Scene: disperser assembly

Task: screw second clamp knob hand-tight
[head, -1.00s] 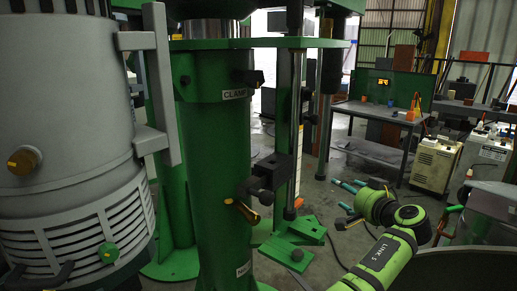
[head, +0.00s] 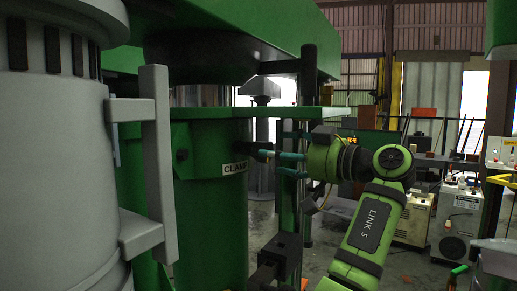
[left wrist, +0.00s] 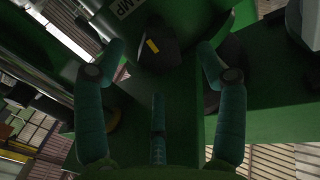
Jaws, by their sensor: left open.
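A dark clamp knob (head: 241,147) sits on the green column beside the white "CLAMP" label (head: 235,167). In the left wrist view it shows as a dark block with a yellow mark (left wrist: 158,52). My left gripper (head: 278,158) is level with it, just to its right in the head view. Its teal fingers are open. In the left wrist view two fingers (left wrist: 162,58) stand on either side of the knob and a third lies below. I cannot tell whether any finger touches it. My right gripper is not in view.
A green flange plate (head: 270,114) is just above my fingers. A dark block (head: 286,250) juts from the column below. A grey vessel with a long handle (head: 157,150) stands at the left. White machines (head: 460,212) stand at the back right.

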